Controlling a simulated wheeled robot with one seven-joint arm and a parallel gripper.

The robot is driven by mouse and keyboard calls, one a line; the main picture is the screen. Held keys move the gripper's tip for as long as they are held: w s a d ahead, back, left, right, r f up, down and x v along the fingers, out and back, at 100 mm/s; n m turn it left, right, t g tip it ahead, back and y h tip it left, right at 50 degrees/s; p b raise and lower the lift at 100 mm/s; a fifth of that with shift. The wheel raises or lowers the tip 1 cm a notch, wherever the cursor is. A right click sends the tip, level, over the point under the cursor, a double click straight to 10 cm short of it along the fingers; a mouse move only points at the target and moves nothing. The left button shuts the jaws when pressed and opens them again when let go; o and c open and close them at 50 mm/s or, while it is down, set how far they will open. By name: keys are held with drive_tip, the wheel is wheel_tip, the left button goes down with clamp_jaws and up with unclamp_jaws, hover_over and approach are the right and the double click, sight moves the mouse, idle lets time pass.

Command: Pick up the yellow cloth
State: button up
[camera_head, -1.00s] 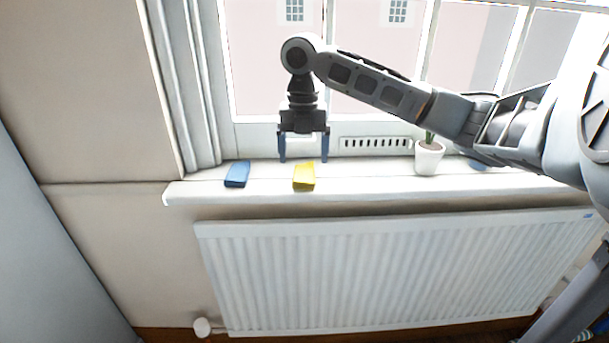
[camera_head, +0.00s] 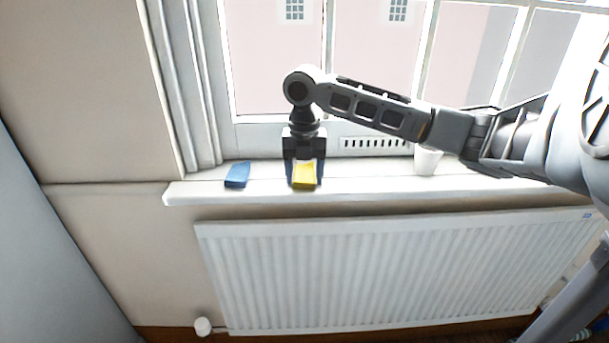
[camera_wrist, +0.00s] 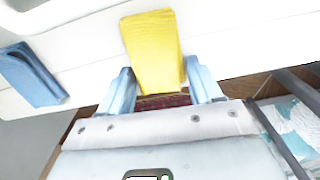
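The yellow cloth (camera_head: 304,178) is a small folded block lying on the white window sill (camera_head: 400,186). My gripper (camera_head: 305,182) is lowered over it, with one blue finger on each side of the cloth. In the wrist view the yellow cloth (camera_wrist: 153,50) reaches between the two fingers of my gripper (camera_wrist: 160,90). The fingers are apart, with a narrow gap visible on the left side; contact on the right side is hard to tell. The top rear part of the cloth is hidden by the gripper in the head view.
A blue folded cloth (camera_head: 237,174) lies on the sill to the left, also in the wrist view (camera_wrist: 32,75). A white plant pot (camera_head: 428,160) stands to the right, partly behind my arm. A radiator (camera_head: 400,265) hangs below the sill. The window is close behind.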

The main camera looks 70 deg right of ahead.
sight(304, 173)
drive_tip(key=c, duration=0.6)
drive_tip(key=shift+c, duration=0.2)
wheel_tip(304, 173, up, 10)
idle(0.3)
drive_tip(key=o, duration=0.4)
drive_tip(key=shift+c, duration=1.4)
